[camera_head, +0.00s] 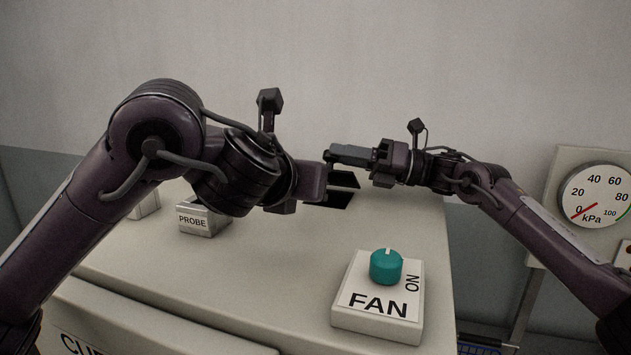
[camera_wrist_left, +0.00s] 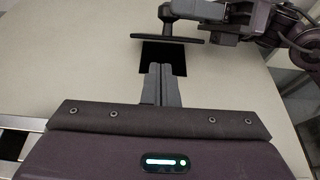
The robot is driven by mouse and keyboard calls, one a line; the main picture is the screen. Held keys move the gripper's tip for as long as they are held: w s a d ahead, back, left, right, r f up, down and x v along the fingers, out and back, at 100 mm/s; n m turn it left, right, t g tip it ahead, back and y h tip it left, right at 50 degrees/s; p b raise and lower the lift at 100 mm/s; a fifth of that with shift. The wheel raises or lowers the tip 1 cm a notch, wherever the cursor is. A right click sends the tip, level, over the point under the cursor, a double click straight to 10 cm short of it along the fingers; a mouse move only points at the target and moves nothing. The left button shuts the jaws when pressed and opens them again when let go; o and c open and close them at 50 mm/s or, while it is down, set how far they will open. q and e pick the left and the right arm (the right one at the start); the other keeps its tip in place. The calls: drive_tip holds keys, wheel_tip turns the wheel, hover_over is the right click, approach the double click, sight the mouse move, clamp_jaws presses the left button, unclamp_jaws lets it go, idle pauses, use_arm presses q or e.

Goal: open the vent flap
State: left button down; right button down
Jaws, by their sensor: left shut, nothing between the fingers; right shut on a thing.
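The vent flap (camera_head: 345,179) is a thin dark plate on the pale cabinet top. It stands raised over a dark square opening (camera_head: 340,199). The left wrist view shows the flap (camera_wrist_left: 167,40) edge-on, with a post rising from it and the black opening (camera_wrist_left: 165,58) below. My right gripper (camera_head: 346,154) is above the flap, shut on what looks like its handle (camera_wrist_left: 167,12); the exact grip is hard to see. My left gripper (camera_wrist_left: 160,70) is shut and empty, its fingertips at the opening's near edge. Its fingers are mostly hidden in the head view.
A FAN switch box (camera_head: 376,322) with a teal knob (camera_head: 386,267) sits at the front right of the cabinet top (camera_head: 270,270). A PROBE block (camera_head: 200,220) is at the left. A kPa gauge (camera_head: 596,196) hangs at the right. The middle front is clear.

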use_arm(q)
drive_tip(key=x, duration=0.6)
drive_tip(key=shift+a, duration=0.1)
